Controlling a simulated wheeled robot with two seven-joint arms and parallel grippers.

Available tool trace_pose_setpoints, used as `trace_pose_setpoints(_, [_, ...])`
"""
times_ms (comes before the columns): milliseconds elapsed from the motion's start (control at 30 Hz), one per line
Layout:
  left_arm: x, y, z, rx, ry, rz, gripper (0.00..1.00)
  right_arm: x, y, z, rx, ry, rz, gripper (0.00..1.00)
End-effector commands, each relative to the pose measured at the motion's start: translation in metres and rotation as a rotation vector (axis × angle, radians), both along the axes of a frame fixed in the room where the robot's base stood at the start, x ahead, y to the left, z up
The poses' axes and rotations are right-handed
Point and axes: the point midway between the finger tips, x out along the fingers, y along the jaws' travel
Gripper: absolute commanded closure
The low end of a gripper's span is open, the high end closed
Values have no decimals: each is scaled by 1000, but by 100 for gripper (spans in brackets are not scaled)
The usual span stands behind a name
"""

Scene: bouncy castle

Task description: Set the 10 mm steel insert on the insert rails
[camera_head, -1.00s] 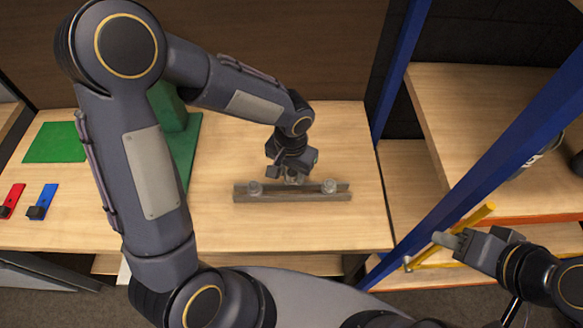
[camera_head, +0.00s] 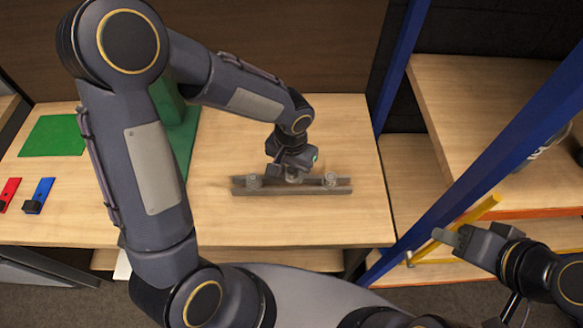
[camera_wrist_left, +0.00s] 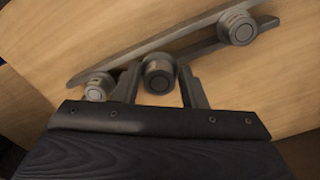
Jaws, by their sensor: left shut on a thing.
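The insert rails (camera_head: 312,186) are a grey metal pair of bars on the wooden table. A round steel insert (camera_head: 254,182) sits near their left end and another (camera_head: 331,180) near their right end. My left gripper (camera_head: 293,177) is over the middle of the rails, shut on a third steel insert. In the left wrist view this held insert (camera_wrist_left: 159,75) is between the two fingers, beside the rails (camera_wrist_left: 185,40). I cannot tell whether it touches them. No size marking is readable. My right gripper (camera_head: 449,238) hangs at the right, away from the rails; its finger gap is unclear.
A blue post (camera_head: 450,195) stands between the table (camera_head: 225,222) and the wooden shelves (camera_head: 465,110) at right. A green mat (camera_head: 52,136), a red piece (camera_head: 8,193) and a blue piece (camera_head: 39,195) lie at left. A green stand (camera_head: 178,110) is behind my left arm.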

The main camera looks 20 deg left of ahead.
Motion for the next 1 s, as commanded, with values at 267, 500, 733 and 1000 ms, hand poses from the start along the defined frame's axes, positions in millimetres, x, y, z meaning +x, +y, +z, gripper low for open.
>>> trace_pose_setpoints(267, [0,0,0,0,-1,0,90,0,0,-2,0,0,0,64])
trace_pose_setpoints(500, [-1,0,-1,0,-1,-1,90,0,0,-3,0,0,0,64])
trace_pose_setpoints(733, [0,0,-5,0,-2,-1,90,0,0,-9,0,0,0,64])
trace_pose_setpoints(1000, [0,0,-4,0,-1,-1,90,0,0,-9,0,0,0,64])
